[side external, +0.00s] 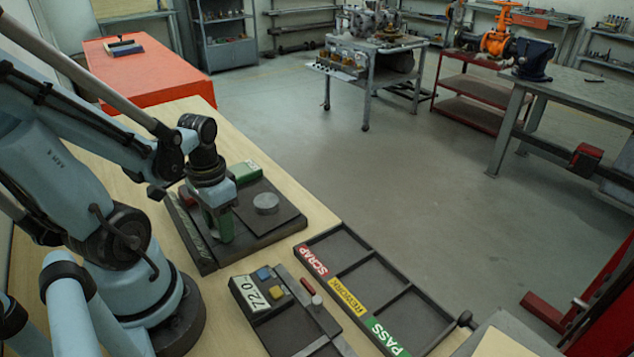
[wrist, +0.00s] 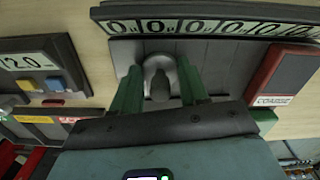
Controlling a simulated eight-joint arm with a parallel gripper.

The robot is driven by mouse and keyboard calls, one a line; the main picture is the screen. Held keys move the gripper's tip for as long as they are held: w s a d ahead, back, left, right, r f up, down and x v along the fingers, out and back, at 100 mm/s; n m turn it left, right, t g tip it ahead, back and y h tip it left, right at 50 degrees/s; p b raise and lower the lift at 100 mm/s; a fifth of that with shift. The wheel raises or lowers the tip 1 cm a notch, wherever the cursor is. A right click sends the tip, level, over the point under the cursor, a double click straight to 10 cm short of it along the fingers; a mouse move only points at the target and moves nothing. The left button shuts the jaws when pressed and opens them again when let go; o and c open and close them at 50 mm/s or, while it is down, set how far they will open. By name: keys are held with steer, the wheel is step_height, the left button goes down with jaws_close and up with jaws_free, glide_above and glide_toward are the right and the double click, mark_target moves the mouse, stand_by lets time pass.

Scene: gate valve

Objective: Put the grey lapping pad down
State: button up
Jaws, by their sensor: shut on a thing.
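My gripper (side external: 219,236) points down low over the left part of a dark station board (side external: 284,226). In the wrist view, its two green fingers (wrist: 158,88) are shut on a grey rounded piece (wrist: 158,68), which I take to be the grey lapping pad. In the side view the fingers hide that piece. I cannot tell whether it touches the board. A red block (wrist: 278,76) marked COARSE sits right of the fingers in the wrist view. A green block (side external: 245,172) stands at the board's far edge. A flat grey disc (side external: 265,203) lies on the board.
A tray (side external: 409,289) with SCRAP, REWORK and PASS compartments and a gauge box (side external: 262,292) reading 72.0 stand nearer the camera. The number strip (wrist: 215,27) edges the board. Bare tabletop (side external: 222,270) shows between board and gauge box.

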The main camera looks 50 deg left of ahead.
steer(key=shift+f, duration=0.2)
steer(key=o, duration=1.1)
steer(key=shift+r, duration=0.2)
steer(key=shift+r, duration=5.9)
steer(key=w+d+t, duration=0.2)
steer(key=w+d, duration=0.1)
steer(key=w, duration=0.1)
steer(key=w+d+m+t, duration=0.1)
steer(key=w+d+t, duration=0.1)
steer(key=w+d, duration=0.2)
steer(key=w+d+m+t, duration=0.1)
steer(key=w+d+t, duration=0.2)
steer(key=w, duration=0.1)
steer(key=shift+w+d+f, duration=0.2)
steer(key=shift+w+f, duration=0.2)
